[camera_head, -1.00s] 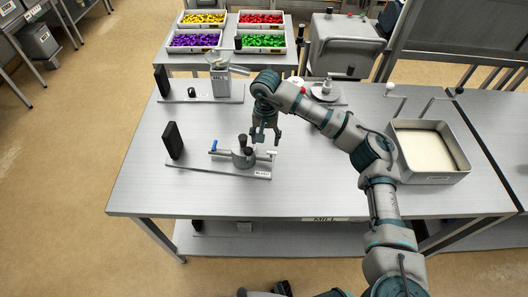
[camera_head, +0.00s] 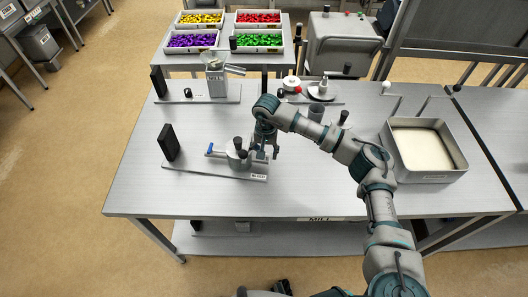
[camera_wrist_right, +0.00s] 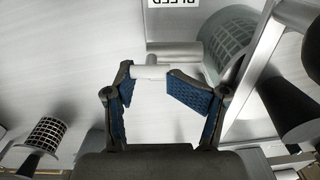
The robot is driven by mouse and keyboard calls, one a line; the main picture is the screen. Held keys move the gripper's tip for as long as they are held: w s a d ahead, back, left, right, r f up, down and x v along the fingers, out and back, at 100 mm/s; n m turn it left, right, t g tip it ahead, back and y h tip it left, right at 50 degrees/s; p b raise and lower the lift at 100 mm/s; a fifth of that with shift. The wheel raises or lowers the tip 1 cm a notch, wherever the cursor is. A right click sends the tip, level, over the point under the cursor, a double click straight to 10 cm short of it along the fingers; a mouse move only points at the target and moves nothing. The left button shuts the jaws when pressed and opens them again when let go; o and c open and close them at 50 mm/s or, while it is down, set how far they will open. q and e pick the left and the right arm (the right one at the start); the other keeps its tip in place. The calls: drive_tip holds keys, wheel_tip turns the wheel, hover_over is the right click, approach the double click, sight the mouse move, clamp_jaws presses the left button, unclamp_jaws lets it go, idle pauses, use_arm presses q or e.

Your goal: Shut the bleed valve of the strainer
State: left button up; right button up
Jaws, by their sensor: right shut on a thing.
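The strainer (camera_head: 236,160) is a grey metal body with dark knobs, mounted on a flat plate (camera_head: 205,170) in the front middle of the table. A blue handle (camera_head: 216,154) sticks out on its left. A small white handle (camera_wrist_right: 150,72) shows between the fingers in the wrist view, beside a grey pipe and under a plate label reading BLEED (camera_wrist_right: 174,3). My right gripper (camera_head: 266,153) is at the strainer's right side, shut on this white handle. Its blue pads (camera_wrist_right: 160,88) stand on either side of it. The fingers partly hide the handle in the head view.
A black upright block (camera_head: 168,142) stands at the plate's left end. A mill (camera_head: 216,83) on another plate is behind. A grey tray (camera_head: 425,178) is on the right. Bins of coloured pieces (camera_head: 259,42) stand on the back table. The table's front left is clear.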

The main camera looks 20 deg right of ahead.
drive_tip(key=shift+s+d+f, duration=0.1)
drive_tip(key=shift+d+f, duration=0.2)
drive_tip(key=shift+d, duration=0.45)
drive_tip(key=shift+a+m+b, duration=0.3)
drive_tip(key=shift+a+m, duration=0.3)
drive_tip(key=shift+m, duration=0.4)
drive_tip(key=shift+a+m, duration=0.1)
drive_tip(key=shift+m, duration=1.6)
drive_tip(key=m, duration=0.2)
drive_tip(key=shift+d+m, duration=0.3)
drive_tip(key=shift+m, duration=1.9)
drive_tip(key=shift+a+m, duration=0.1)
drive_tip(key=shift+m, duration=0.8)
drive_tip(key=shift+r+m, duration=0.1)
drive_tip(key=shift+m, duration=2)
use_arm(q)
drive_tip(key=shift+w+d+r, duration=0.2)
drive_tip(key=shift+w+d, duration=0.05)
drive_tip(key=shift+d, duration=0.35)
drive_tip(key=shift+w+d+r, duration=0.15)
drive_tip(key=shift+w+d, duration=0.05)
drive_tip(key=shift+d, duration=0.4)
